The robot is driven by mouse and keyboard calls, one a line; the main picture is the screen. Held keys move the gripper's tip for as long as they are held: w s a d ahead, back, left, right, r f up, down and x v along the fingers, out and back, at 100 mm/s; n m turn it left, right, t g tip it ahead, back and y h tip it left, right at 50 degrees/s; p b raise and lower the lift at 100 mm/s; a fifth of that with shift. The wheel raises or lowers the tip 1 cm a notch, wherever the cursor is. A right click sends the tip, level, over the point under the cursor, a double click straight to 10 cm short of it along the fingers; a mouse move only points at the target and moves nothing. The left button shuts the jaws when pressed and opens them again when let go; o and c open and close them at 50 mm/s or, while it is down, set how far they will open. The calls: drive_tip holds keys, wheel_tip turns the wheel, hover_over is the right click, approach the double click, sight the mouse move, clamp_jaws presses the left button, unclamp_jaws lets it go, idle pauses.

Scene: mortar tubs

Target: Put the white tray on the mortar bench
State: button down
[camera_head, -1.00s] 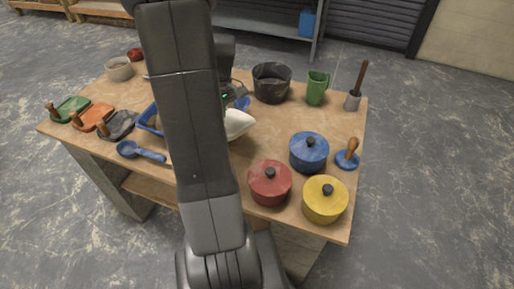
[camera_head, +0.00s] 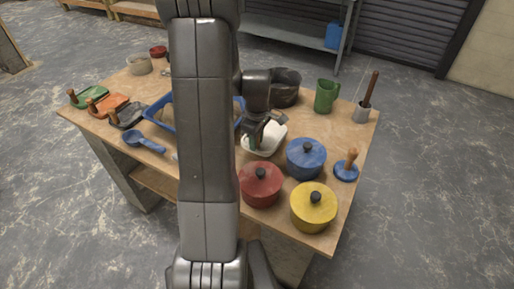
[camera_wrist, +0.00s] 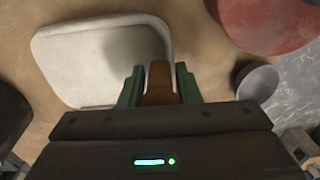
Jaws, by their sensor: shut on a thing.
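The white tray (camera_head: 264,139) is a shallow rounded dish in the middle of the mortar bench (camera_head: 220,213), between the blue tub, the black bucket and the red pot. It looks about level; I cannot tell if it rests on the top or hangs just above it. It also shows in the wrist view (camera_wrist: 95,62). My gripper (camera_head: 256,140) is over its left side, partly hidden by my arm. In the wrist view the green fingers (camera_wrist: 159,85) are shut at the tray's edge, with a brown piece between them.
A red pot (camera_head: 261,186), a blue pot (camera_head: 305,160) and a yellow pot (camera_head: 313,208) stand close to the tray. A black bucket (camera_head: 287,90) is behind it, a green jug (camera_head: 326,96) at the back right. A blue tub (camera_head: 160,106) is left. Bare wood shows at the right edge.

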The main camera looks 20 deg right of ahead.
drive_tip(key=shift+f, duration=2.1)
drive_tip(key=shift+f, duration=0.2)
drive_tip(key=c, duration=1.1)
unclamp_jaws()
drive_tip(key=shift+r, duration=0.1)
drive_tip(key=shift+o, duration=0.2)
wheel_tip(320, 180, up, 12)
drive_tip(key=shift+r, duration=0.1)
